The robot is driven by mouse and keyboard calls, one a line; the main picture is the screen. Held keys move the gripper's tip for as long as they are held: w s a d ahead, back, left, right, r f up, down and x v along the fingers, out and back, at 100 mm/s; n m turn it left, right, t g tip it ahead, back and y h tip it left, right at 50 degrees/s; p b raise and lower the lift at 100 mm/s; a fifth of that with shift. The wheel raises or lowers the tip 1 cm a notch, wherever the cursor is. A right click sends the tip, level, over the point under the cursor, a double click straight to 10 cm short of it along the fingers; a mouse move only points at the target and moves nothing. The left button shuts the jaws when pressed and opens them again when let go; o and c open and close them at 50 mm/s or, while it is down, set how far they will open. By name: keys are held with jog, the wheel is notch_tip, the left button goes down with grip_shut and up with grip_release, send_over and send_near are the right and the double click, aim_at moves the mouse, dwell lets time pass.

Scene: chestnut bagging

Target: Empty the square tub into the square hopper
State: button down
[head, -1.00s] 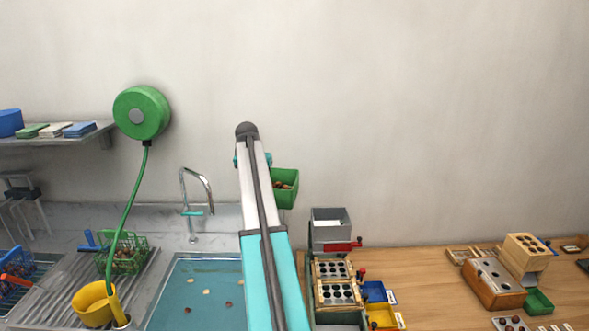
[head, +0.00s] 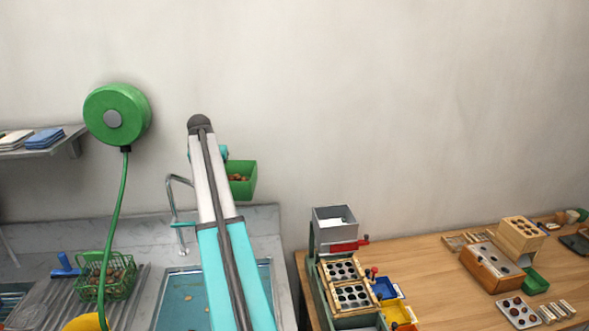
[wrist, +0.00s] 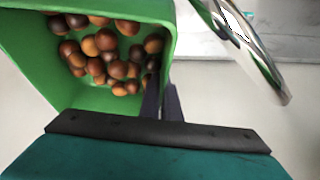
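The square tub (head: 243,190) is green and holds several brown chestnuts. It hangs in the air in front of the wall, left of and higher in the picture than the square hopper (head: 334,213). The hopper is a grey, open-topped box above the wooden bench, with something white showing inside. In the wrist view, my gripper (wrist: 163,98) is shut on the wall of the tub (wrist: 105,101), with chestnuts (wrist: 105,55) lying inside. In the head view my arm hides the fingers.
A sink (head: 183,300) with a tap (head: 178,205) lies below my arm. A green basket of chestnuts (head: 112,278) stands left of it. A red-handled part (head: 348,245), hole plates (head: 345,283) and coloured bins (head: 392,300) crowd below the hopper. The wall above is clear.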

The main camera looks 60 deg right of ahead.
jog(key=shift+w+d, duration=0.15)
jog(key=shift+w, duration=0.1)
jog(key=shift+s, duration=0.15)
jog(key=shift+d, duration=0.1)
